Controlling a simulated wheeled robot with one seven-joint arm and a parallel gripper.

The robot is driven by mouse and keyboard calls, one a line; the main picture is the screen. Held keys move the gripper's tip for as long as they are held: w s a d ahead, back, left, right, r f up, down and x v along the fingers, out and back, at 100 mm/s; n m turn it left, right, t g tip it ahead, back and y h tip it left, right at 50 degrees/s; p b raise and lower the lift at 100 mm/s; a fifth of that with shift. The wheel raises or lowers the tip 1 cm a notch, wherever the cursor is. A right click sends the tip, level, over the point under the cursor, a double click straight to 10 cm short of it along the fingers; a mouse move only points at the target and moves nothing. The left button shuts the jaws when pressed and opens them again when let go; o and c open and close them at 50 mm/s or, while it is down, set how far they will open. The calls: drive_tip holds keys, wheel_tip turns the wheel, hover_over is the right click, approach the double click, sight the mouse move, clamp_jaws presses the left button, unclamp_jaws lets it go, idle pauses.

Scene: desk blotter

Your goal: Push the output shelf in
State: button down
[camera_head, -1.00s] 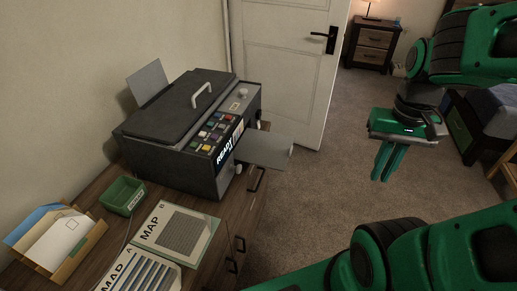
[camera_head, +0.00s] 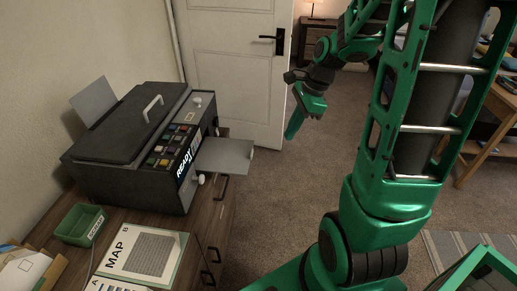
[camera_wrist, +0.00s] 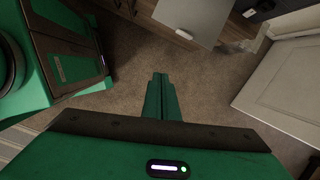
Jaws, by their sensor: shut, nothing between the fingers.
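The output shelf (camera_head: 226,155) is a flat grey panel that sticks out from the front of the dark printer (camera_head: 130,140), over the cabinet's edge. It also shows in the wrist view (camera_wrist: 194,20) at the top, past my fingertips. My gripper (camera_head: 291,134) is shut and empty. It hangs in the air to the right of the shelf, fingers pointing down, with a clear gap between them. In the wrist view the closed green fingers (camera_wrist: 160,78) point toward the shelf without touching it.
A white door (camera_head: 238,75) with a black handle stands behind the shelf. A green tray (camera_head: 80,224) and a MAP booklet (camera_head: 145,252) lie on the wooden cabinet (camera_head: 213,215). Carpeted floor (camera_head: 275,200) is free right of the cabinet.

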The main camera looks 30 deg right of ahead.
drive_tip(key=w+a+f+m, duration=0.1)
drive_tip(key=w+a+f, duration=0.2)
drive_tip(key=w+f, duration=0.1)
drive_tip(key=w+a+f+m+y, duration=0.1)
drive_tip(key=w+a+f+m, duration=0.1)
drive_tip(key=f, duration=0.5)
drive_tip(key=shift+w+a+m+t, duration=0.3)
drive_tip(key=shift+w+a, duration=0.3)
drive_tip(key=shift+w, duration=0.55)
drive_tip(key=shift+w, duration=0.1)
